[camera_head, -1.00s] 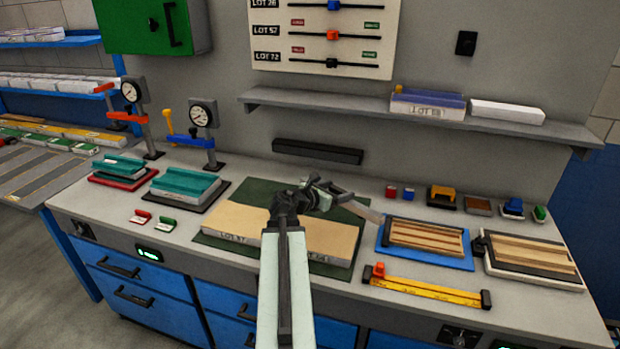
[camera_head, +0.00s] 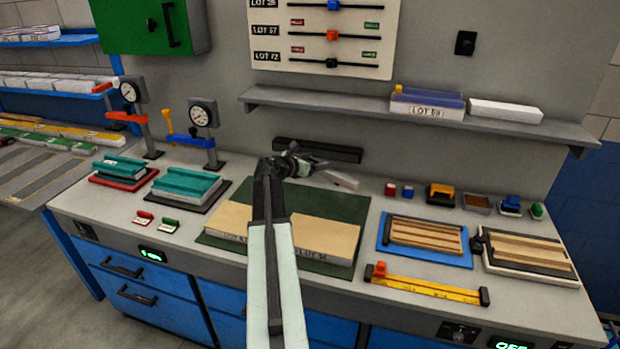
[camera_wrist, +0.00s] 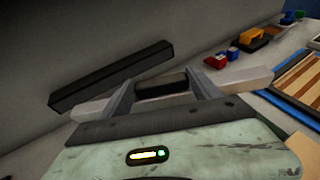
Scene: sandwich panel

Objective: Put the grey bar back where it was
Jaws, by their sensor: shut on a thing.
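The pale grey bar shows in the head view (camera_head: 338,180) and in the wrist view (camera_wrist: 246,78). My gripper (camera_head: 314,168) is shut on it and holds it near the back of the bench, in front of the wall. In the wrist view the bar runs crosswise between my gripper's fingers (camera_wrist: 163,88), sticking out on both sides and slightly tilted in the picture. In the head view my wrist hides the bar's left part. A dark rail (camera_head: 345,154) on the wall lies behind my gripper; it also shows in the wrist view (camera_wrist: 110,78), apart from the bar.
A green mat (camera_head: 345,208) with two tan panels (camera_head: 318,235) lies below my arm. A blue tray (camera_head: 385,240) with wooden strips and a yellow rule (camera_head: 430,288) are to the right. A grey shelf (camera_head: 350,113) juts out above. Two gauge stands (camera_head: 203,125) are left.

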